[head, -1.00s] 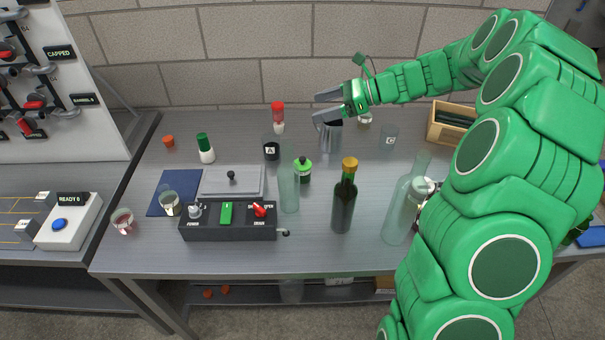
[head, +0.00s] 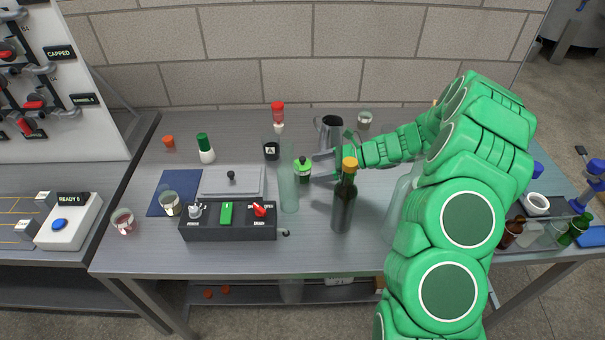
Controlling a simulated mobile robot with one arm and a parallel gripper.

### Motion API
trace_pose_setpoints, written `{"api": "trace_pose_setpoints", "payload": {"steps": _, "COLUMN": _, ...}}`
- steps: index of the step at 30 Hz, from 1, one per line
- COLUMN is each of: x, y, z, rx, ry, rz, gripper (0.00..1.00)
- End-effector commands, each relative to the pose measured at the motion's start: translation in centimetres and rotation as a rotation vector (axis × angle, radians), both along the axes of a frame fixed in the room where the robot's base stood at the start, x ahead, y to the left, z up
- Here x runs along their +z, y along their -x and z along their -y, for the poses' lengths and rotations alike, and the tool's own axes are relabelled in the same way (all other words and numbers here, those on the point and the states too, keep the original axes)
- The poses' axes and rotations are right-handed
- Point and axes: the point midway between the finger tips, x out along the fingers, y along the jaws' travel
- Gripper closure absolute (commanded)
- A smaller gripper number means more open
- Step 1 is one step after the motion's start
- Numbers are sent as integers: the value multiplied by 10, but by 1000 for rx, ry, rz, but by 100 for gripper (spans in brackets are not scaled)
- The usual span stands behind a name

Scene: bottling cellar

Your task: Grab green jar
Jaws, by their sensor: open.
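The dark wine bottle in front hides part of my wrist.
The clear bottle (head: 289,189) stands close left of the jar, and the dark bottle with a gold cap (head: 343,200) stands close in front of my wrist. A metal pitcher (head: 331,130) is behind. A black control box (head: 228,222) is front left. A jar labelled A (head: 271,149) stands behind left.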

Motion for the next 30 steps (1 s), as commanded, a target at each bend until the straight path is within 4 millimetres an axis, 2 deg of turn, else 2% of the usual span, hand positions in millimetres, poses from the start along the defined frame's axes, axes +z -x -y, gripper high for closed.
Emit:
{"api": "trace_pose_setpoints", "payload": {"steps": 11, "x": -13, "y": -5, "z": -29, "rx": 2, "ry": -2, "rz": -3, "gripper": 15}}
{"api": "trace_pose_setpoints", "payload": {"steps": 21, "x": -29, "y": -13, "z": -64, "rx": 1, "ry": -2, "rz": -1, "gripper": 15}}
{"api": "trace_pose_setpoints", "payload": {"steps": 30, "x": -31, "y": -14, "z": -68, "rx": 0, "ry": -1, "rz": -1, "gripper": 15}}
